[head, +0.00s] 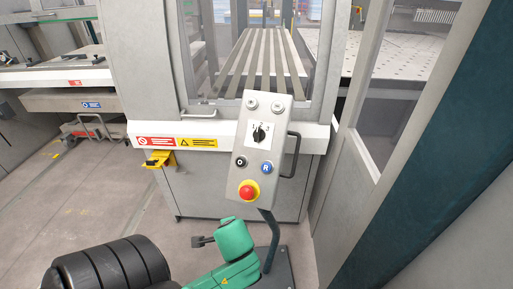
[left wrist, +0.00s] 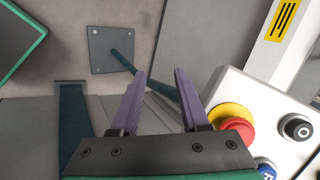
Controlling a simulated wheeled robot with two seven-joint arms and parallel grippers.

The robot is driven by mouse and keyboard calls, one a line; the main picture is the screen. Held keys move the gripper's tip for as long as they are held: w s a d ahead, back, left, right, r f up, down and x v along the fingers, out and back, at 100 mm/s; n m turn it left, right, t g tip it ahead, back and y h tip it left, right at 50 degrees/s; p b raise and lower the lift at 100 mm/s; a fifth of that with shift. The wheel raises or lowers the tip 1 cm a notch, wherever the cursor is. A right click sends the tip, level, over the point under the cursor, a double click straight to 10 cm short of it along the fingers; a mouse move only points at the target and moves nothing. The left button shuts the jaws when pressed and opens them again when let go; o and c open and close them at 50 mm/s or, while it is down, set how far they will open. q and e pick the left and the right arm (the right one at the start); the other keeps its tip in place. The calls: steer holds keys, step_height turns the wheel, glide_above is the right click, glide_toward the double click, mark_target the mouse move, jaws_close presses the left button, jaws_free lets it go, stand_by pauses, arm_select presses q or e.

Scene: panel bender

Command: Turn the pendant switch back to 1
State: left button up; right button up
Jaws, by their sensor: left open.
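The grey pendant box (head: 246,172) tilts on its post in the middle of the head view. Its black rotary switch (head: 260,132) sits on a white number plate near the top; which number it points at is too small to tell. My left gripper (left wrist: 162,73) is open and empty in the left wrist view, its purple fingers beside the pendant's lower end. The pendant (left wrist: 235,90) shows there on the right, without the switch. In the head view my green left wrist is below the pendant, and the purple fingers cannot be made out. My right gripper is not in view.
Below the switch are a black O button (head: 241,161), a blue R button (head: 267,167) and a red emergency stop (head: 248,191). A dark handle (head: 291,155) stands out on the pendant's right. The machine front (head: 230,190) is close behind; clear floor (head: 100,205) lies left.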

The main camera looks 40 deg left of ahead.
arm_select(q)
steer(key=w+a+r+m+t+y, duration=0.2)
steer(key=a+r+m+y, duration=0.2)
steer(key=a+r, duration=0.1)
steer(key=m+t, duration=1.4)
steer(key=m, duration=0.6)
glide_toward(257, 133)
steer(key=s+f, duration=0.2)
steer(key=s, duration=0.1)
steer(key=shift+s+d, duration=0.1)
steer(key=shift+d, duration=0.05)
steer(key=shift+w+d+r+m+t+h, duration=0.2)
steer(key=shift+m+t+h, duration=0.2)
steer(key=shift+m, duration=0.3)
steer(key=p+x, duration=0.3)
steer(key=x, duration=1)
steer(key=shift+w+a, duration=0.1)
steer(key=shift+w+a+r, duration=0.15)
steer(key=shift+w, duration=0.25)
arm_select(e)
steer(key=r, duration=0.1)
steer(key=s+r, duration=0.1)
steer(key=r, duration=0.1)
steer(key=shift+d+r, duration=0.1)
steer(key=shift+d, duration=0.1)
arm_select(q)
jaws_close()
